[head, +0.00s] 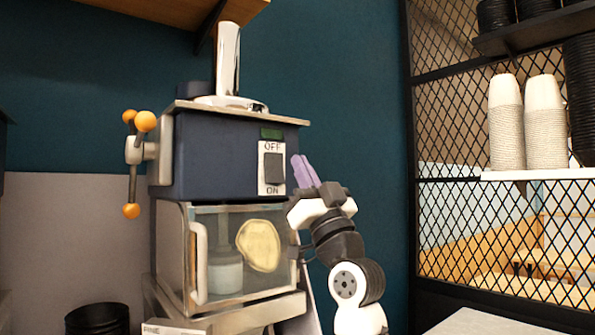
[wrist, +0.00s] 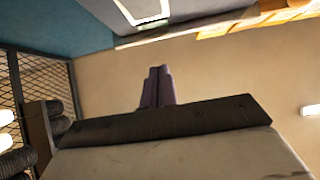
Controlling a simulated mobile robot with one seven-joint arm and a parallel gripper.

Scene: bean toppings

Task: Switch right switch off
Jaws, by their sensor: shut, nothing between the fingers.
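A dark grey rocker switch (head: 273,167) sits on a white plate marked OFF above and ON below, on the front of a dark blue machine (head: 222,158). It is the only switch I see. I cannot tell which half is pressed in. My gripper (head: 303,168) has pale purple fingers, shut with nothing between them. They point up just right of the switch, at about its height in the head view. Whether they touch the machine is unclear. The fingers also show in the wrist view (wrist: 157,87), which does not show the switch.
Under the switch is a glass-fronted chamber (head: 240,252). A lever with orange knobs (head: 145,122) is on the machine's left. A metal tube (head: 228,60) rises from its top. A black mesh partition (head: 450,190) and stacked white cups (head: 506,120) are at right. Open space lies between.

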